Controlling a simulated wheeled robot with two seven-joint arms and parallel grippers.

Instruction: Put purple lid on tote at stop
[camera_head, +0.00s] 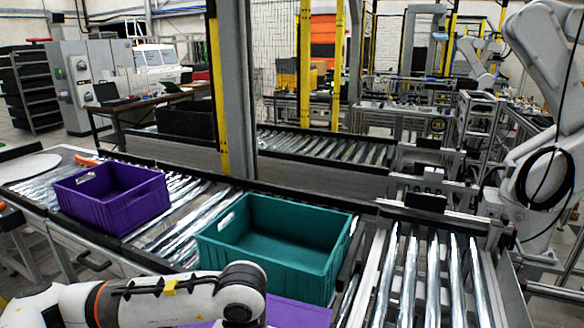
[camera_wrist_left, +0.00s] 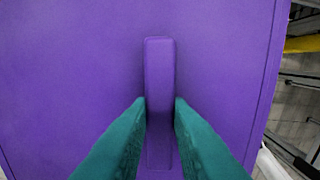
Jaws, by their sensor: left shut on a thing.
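The purple lid (camera_wrist_left: 70,80) fills most of the left wrist view, with a raised purple handle (camera_wrist_left: 159,62) in its middle. My left gripper (camera_wrist_left: 160,102) has its teal fingers on both sides of this handle, shut on it. In the head view part of the lid (camera_head: 295,312) shows at the bottom edge, in front of the teal tote (camera_head: 320,262). My arm hides the rest of the lid and the gripper. The teal tote is open, looks empty and stands on the roller conveyor. An open purple tote (camera_head: 118,215) stands farther left. My right gripper is out of view.
The roller conveyor (camera_head: 178,225) runs between the two totes, with bare rollers there. More bare rollers (camera_head: 430,275) lie to the right of the teal tote. A grey post (camera_head: 238,95) stands behind the conveyor, and a white robot arm (camera_head: 540,130) stands at right.

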